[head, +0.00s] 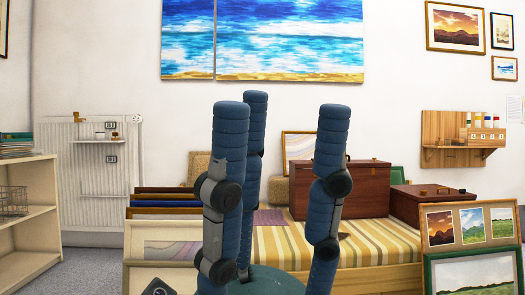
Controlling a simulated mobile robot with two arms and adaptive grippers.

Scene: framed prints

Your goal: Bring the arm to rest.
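My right gripper (287,106) stands close in front of the camera in the head view. Its blue, ridged fingers with grey and black joints point upward from a blue-green palm at the bottom edge. Two fingers are on the left and one on the right, with a wide gap between them. The gripper is open and I see nothing held in it. It hides part of the bench and the goods behind it. My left gripper is not in view.
Behind the gripper is a bench with a yellow striped top (385,240), bearing a large brown case (365,175) and a smaller one (412,207). Framed prints (472,272) stand at the lower right. A shelf unit (35,215) is at the left, near a white radiator (75,205).

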